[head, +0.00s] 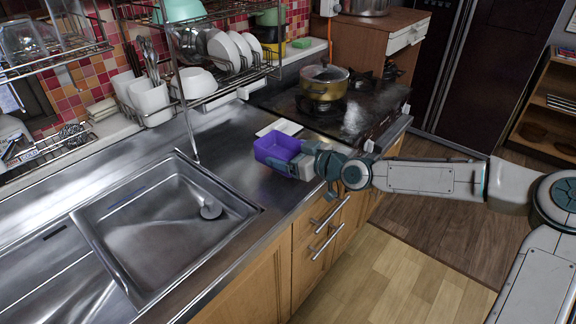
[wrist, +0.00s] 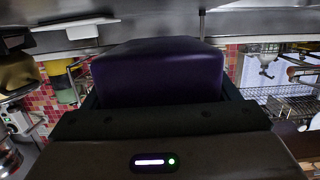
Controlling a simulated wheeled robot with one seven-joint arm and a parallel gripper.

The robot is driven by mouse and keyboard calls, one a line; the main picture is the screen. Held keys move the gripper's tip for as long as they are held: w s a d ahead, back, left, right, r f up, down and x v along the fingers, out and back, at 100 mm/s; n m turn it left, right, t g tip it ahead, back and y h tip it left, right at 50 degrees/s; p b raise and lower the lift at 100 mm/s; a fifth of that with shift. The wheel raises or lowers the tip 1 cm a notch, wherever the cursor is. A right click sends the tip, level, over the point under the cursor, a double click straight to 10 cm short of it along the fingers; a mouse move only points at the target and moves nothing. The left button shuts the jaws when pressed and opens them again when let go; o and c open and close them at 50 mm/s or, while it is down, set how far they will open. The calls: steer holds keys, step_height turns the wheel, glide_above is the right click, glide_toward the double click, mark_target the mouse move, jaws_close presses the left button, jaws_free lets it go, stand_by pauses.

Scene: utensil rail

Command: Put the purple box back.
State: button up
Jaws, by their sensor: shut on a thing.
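In the wrist view the purple box (wrist: 160,72) fills the space between the fingers of my gripper (wrist: 160,105) and looks dark. The head view does not clearly show a gap between the box and the counter. The far finger is partly hidden by the box.
A steel sink (head: 165,220) lies left of the box. A wire dish rack (head: 225,85) with plates and bowls stands behind, with white utensil cups (head: 150,100) beside it. A pot (head: 324,82) sits on the black stove (head: 345,112). The counter between sink and stove looks mostly clear.

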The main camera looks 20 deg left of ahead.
steer(key=shift+f, duration=2.1)
steer(key=o, duration=1.3)
steer(key=shift+r, duration=0.1)
steer(key=v, duration=1.2)
